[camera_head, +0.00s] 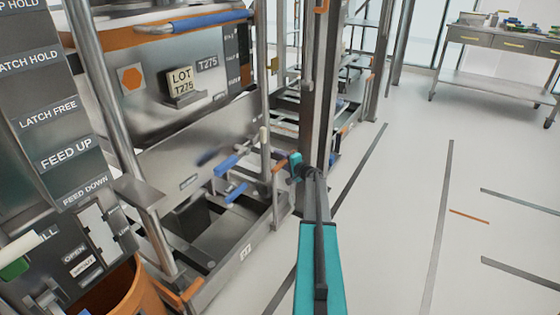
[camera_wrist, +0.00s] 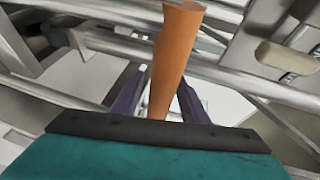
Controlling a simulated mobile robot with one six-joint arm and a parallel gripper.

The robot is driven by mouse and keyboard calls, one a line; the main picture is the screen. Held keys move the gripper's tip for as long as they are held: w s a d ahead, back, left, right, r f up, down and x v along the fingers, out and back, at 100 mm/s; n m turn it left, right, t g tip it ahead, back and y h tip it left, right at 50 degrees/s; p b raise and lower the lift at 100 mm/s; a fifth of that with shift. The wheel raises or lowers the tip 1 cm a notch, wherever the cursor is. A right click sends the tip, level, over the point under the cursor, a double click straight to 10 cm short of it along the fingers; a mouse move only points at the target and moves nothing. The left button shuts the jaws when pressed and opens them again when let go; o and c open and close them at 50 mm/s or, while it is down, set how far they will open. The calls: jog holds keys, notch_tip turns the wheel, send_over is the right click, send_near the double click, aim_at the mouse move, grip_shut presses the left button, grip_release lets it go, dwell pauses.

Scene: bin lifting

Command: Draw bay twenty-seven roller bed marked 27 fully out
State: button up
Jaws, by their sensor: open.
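An orange upright handle bar (camera_wrist: 176,50) stands between the two dark fingers of my gripper (camera_wrist: 162,80) in the wrist view. The fingers are apart, one on each side of it; whether either touches it I cannot tell. In the head view my gripper (camera_head: 296,167) is beside an orange handle end (camera_head: 279,167) at the right corner of a low steel bed frame (camera_head: 215,280). A small white label (camera_head: 246,252) on that frame's front is too small to read surely. The bed sits under the machine marked LOT T275.
A steel upright post (camera_head: 318,90) stands close behind my gripper. Blue-handled parts (camera_head: 232,180) lie over the bed. An orange drum (camera_head: 120,290) is at lower left. Open floor (camera_head: 400,220) lies to the right, with a steel table (camera_head: 490,60) at the back.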

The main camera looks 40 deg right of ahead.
grip_shut()
jog(key=shift+a, duration=0.15)
jog(key=shift+a+f, duration=0.1)
